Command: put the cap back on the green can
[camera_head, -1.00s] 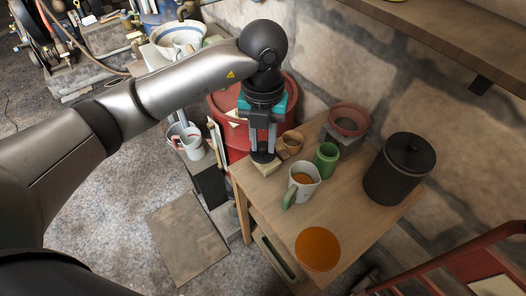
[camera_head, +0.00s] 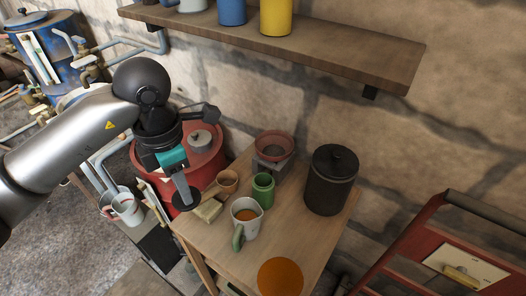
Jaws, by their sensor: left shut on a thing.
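My left gripper (camera_head: 180,188) points down over the table's left edge, left of a small pale block. It is shut on a dark round disc (camera_head: 186,198), which looks like a cap; the fingers partly hide it. A small green cylindrical vessel (camera_head: 263,190) stands upright on the table, right of the gripper and apart from it. Its top looks open; I cannot tell for sure that it is the green can. My right gripper is out of view.
A red drum (camera_head: 210,165) stands behind. A shelf (camera_head: 300,45) with cans hangs above.

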